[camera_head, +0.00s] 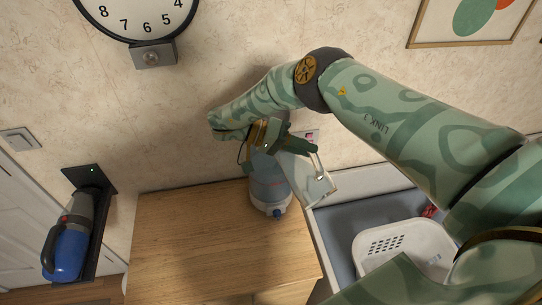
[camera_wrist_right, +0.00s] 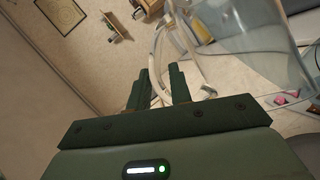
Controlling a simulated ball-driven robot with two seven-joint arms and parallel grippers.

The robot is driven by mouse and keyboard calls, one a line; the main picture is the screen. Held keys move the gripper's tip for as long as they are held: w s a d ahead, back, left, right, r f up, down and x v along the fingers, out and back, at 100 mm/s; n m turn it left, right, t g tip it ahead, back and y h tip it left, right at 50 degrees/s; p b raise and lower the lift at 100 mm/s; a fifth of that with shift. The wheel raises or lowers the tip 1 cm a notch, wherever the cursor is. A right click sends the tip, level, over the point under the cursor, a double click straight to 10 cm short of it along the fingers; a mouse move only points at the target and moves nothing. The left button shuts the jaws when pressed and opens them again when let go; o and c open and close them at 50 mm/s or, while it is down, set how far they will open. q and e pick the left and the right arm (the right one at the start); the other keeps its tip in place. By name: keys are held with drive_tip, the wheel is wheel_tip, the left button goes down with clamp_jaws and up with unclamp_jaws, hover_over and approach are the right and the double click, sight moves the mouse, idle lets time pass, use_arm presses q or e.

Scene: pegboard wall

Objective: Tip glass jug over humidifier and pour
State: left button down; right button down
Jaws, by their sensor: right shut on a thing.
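The humidifier (camera_head: 270,184), with a clear bluish tank and a white base, stands upright on the wooden cabinet top near the wall. My arm partly hides its top. My right gripper (camera_head: 305,148) is above and to the right of it, shut on the handle of the glass jug (camera_head: 308,176). The jug is tilted, just right of the humidifier in the picture; I cannot tell whether water flows. In the right wrist view, the fingers (camera_wrist_right: 163,84) close on the jug's handle, and the clear jug body (camera_wrist_right: 258,45) fills the upper right. My left gripper is out of view.
The wooden cabinet top (camera_head: 190,240) is clear left of the humidifier. A white perforated basket (camera_head: 400,243) sits in a blue-grey lined tray (camera_head: 333,226) to the right. A blue handheld vacuum (camera_head: 70,245) hangs at left. A clock (camera_head: 135,12) is on the wall above.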

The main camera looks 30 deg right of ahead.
sight(311, 174)
drive_tip(key=shift+w+r, duration=0.15)
drive_tip(key=s+p, duration=0.1)
drive_tip(key=p, duration=0.1)
drive_tip(key=f+t+p, duration=0.1)
drive_tip(key=shift+s+d+f+m+y+p, duration=0.1)
drive_tip(key=shift+s+f+m+y+p, duration=0.05)
drive_tip(key=shift+s+m+y+p, duration=0.2)
drive_tip(key=f+p, duration=0.1)
drive_tip(key=s+f+m+t+p, duration=0.1)
drive_tip(key=s+f+t+p, duration=0.1)
drive_tip(key=shift+s+d+f+m+y, duration=0.2)
drive_tip(key=shift+s+f+m+y, duration=0.05)
drive_tip(key=shift+f+y, duration=0.1)
drive_tip(key=s+f+m+t+y+p, duration=0.1)
drive_tip(key=s+f+m+t+p, duration=0.2)
drive_tip(key=f, duration=0.8)
drive_tip(key=s+t, duration=0.2)
drive_tip(key=t, duration=0.1)
drive_tip(key=shift+s+d+m+y+p, duration=0.3)
drive_tip(key=shift+s+p, duration=0.05)
drive_tip(key=shift+s, duration=0.05)
drive_tip(key=shift+r, duration=0.1)
